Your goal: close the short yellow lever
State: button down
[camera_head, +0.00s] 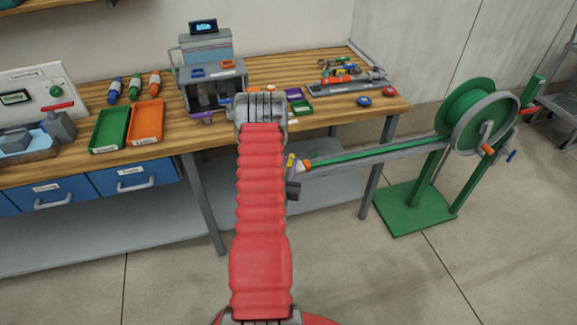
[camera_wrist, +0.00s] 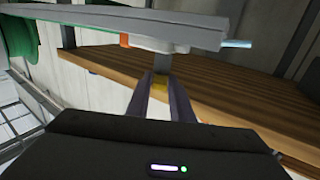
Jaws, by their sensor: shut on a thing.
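The short yellow lever (camera_wrist: 160,84) shows in the wrist view as a small yellow piece below a grey fitting (camera_wrist: 158,46) at the end of the hose arm. My gripper (camera_wrist: 160,92) has its two dark purplish fingers on either side of the lever and is shut on it. The fingers cover most of the lever, so its angle cannot be told. In the head view a small yellow piece (camera_head: 290,161) shows just right of my red arm, at the near end of the green hose. My arm hides part of that area.
An orange ring (camera_wrist: 125,40) and a pale blue tip (camera_wrist: 236,43) flank the fitting. The green hose reel (camera_head: 468,108) stands at the right. The wooden bench (camera_head: 330,109) with trays and tools lies behind. The floor at the front right is clear.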

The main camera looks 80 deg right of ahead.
jog(key=shift+s+d+n+t, duration=0.1)
jog(key=shift+s+n+t, duration=0.15)
jog(key=shift+n+t, duration=0.55)
jog(key=shift+s+d+n+t+y, duration=0.2)
jog(key=shift+n+t, duration=0.3)
jog(key=shift+t, duration=0.5)
jog(key=shift+s+a+n+t+y, duration=0.1)
jog(key=shift+n+t+y, duration=0.3)
jog(key=shift+t, duration=0.6)
jog(key=shift+s+n+t+y, duration=0.15)
jog(key=shift+n+t+y, duration=0.35)
jog(key=shift+n+t, duration=0.5)
jog(key=shift+d+n+t+y, duration=0.1)
jog(key=shift+n+t+y, duration=0.2)
jog(key=shift+t, duration=0.4)
jog(key=c, duration=1.7)
grip_release()
jog(key=shift+s, duration=0.1)
